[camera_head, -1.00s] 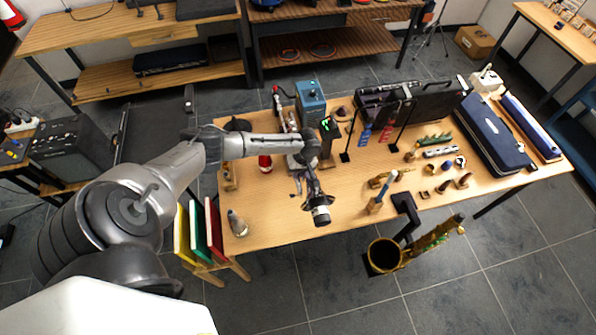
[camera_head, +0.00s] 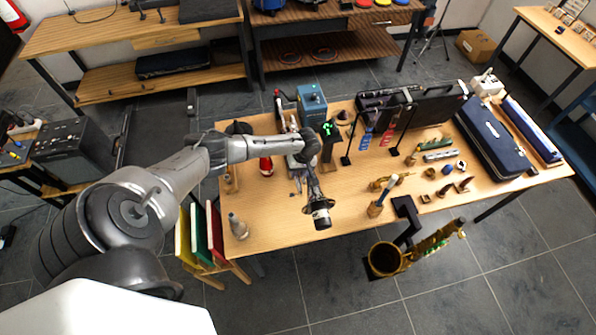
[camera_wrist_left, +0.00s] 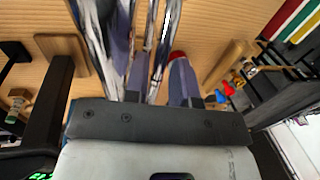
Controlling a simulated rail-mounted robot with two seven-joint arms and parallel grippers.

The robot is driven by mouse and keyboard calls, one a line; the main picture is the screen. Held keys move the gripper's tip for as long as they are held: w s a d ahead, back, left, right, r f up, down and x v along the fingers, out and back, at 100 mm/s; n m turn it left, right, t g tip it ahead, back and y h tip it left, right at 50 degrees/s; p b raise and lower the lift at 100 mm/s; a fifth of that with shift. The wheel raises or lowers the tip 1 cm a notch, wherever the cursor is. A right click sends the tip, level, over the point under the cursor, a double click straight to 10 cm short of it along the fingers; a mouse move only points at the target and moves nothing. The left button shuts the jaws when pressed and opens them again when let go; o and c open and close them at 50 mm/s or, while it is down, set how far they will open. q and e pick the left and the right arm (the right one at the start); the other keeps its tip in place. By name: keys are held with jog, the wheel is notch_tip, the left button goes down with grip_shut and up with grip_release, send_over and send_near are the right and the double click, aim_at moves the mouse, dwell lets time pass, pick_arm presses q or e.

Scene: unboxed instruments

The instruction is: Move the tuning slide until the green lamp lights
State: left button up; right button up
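My left gripper (camera_head: 300,183) is low over the bench (camera_head: 265,215), partly hidden by its own arm in the head view. In the left wrist view its two purple-grey fingers (camera_wrist_left: 160,80) stand apart, with thin silver tubes (camera_wrist_left: 158,35) of an instrument between or beneath them. I cannot tell if they touch. More silver tubing (camera_wrist_left: 98,40) runs left of the fingers. Which part is the tuning slide is not clear. A dark tuner post (camera_head: 329,140) right of my wrist shows green marks (camera_head: 328,128). My right gripper is not in view.
A blue box (camera_head: 311,100) stands behind the tubes. A red-topped bottle (camera_head: 265,165) and a grey cone (camera_head: 237,225) are at the left. Open cases (camera_head: 428,102), brass parts (camera_head: 465,184) and a blue case (camera_head: 490,135) fill the right. The front-left bench is mostly clear.

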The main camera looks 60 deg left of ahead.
pick_arm(q)
notch_tip(320, 180, up, 14)
jog(key=w, duration=0.2)
jog(key=shift+w+d+f, duration=0.25)
jog(key=shift+w+d, duration=0.05)
jog(key=shift+d, duration=0.05)
dwell(0.5)
dwell(0.3)
